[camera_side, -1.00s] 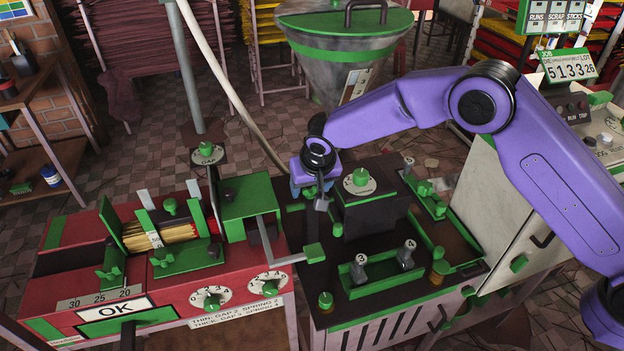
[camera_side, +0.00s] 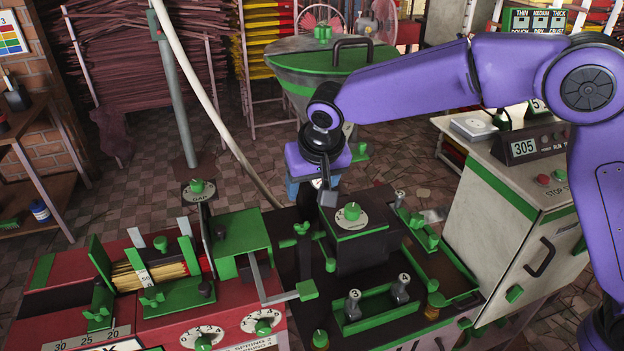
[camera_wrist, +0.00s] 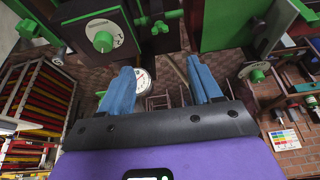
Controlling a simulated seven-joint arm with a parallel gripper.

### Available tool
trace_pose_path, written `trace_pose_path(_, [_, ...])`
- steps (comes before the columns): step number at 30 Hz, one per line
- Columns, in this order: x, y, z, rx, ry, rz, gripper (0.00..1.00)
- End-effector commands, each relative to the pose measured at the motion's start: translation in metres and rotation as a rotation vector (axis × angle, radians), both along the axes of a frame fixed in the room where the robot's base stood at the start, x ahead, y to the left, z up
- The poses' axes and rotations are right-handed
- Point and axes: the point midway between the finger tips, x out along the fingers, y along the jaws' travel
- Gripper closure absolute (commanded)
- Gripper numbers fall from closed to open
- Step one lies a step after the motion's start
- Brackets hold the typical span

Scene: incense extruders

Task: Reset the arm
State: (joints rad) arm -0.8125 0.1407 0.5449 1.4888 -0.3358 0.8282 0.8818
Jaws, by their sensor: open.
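My purple arm reaches in from the right in the side view. My gripper (camera_side: 312,188) hangs behind and left of the dark block with the green-knobbed dial (camera_side: 352,212). In the wrist view its two blue fingers (camera_wrist: 163,90) stand wide apart with nothing between them. Beyond the fingers in the wrist view are a green-knobbed dial (camera_wrist: 103,40) and a small white gauge (camera_wrist: 141,79). The exact gap between my gripper and the dial block is hard to tell from the side view.
A red bench (camera_side: 60,330) with bundled sticks (camera_side: 150,275) stands at the left. Two grey-handled pieces sit in a green tray (camera_side: 372,314). A metal hopper with a green lid (camera_side: 330,58) stands behind my arm, and a white cabinet (camera_side: 510,225) stands at the right.

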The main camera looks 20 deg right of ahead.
Motion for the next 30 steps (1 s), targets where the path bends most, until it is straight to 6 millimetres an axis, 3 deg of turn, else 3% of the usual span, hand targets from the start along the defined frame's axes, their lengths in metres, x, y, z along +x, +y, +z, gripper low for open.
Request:
trace_pose_path(6, [-0.004, 0.0, 0.01, 0.0, 0.0, 0.0, 0.36])
trace_pose_path(23, [-0.005, -0.001, 0.01, -0.001, 0.001, 0.005, 0.36])
trace_pose_path(30, [-0.023, -0.017, 0.016, -0.024, 0.035, 0.104, 0.36])
